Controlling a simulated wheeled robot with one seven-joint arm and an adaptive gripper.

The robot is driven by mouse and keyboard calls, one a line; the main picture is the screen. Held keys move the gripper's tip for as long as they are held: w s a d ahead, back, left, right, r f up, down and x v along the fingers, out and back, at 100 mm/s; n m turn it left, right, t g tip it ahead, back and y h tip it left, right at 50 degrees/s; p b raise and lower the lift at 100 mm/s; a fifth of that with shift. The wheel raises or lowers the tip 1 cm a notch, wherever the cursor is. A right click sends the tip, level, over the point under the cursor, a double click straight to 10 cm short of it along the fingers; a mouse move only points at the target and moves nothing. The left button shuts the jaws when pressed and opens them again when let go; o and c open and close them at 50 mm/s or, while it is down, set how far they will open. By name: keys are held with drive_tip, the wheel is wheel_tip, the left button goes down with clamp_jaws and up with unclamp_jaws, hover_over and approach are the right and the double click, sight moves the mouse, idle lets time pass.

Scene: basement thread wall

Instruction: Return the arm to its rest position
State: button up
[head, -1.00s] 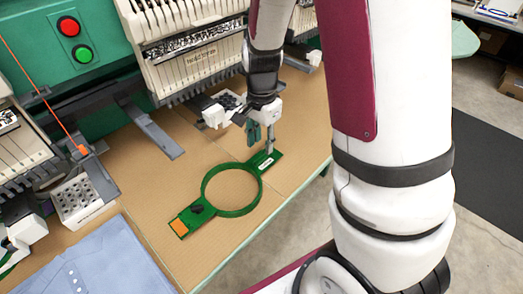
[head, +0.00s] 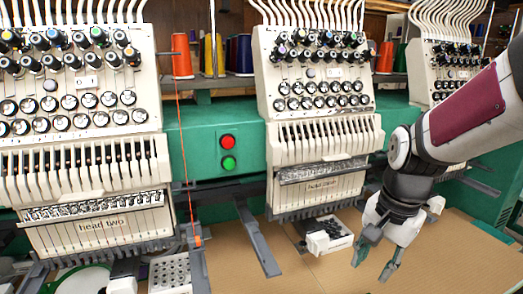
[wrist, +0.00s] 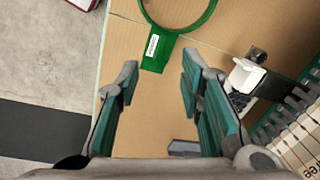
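My gripper (head: 375,259) hangs above the tan table at the right of the head view, fingers pointing down. In the wrist view my gripper (wrist: 158,92) shows its two teal-padded fingers spread apart with nothing between them. A green hoop frame (wrist: 158,52) with a white label lies on the table beyond the fingertips, apart from them. Only its tab and part of its ring show in the wrist view. My upper arm comes in from the right edge of the head view.
Embroidery heads, one marked head two (head: 100,222), line the back. A green panel (head: 218,125) has red and green buttons.

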drive_tip(key=s+a+r+n+t, duration=0.1)
drive_tip(key=s+r+n, duration=0.3)
drive_tip(key=s, duration=0.4)
drive_tip(key=s+a+r+n+t, duration=0.2)
drive_tip(key=s+r+n, duration=0.2)
drive_tip(key=s+n, duration=0.2)
drive_tip(key=shift+s+r+n+p, duration=0.3)
drive_tip(key=shift+s+r, duration=0.1)
drive_tip(key=shift+s, duration=0.45)
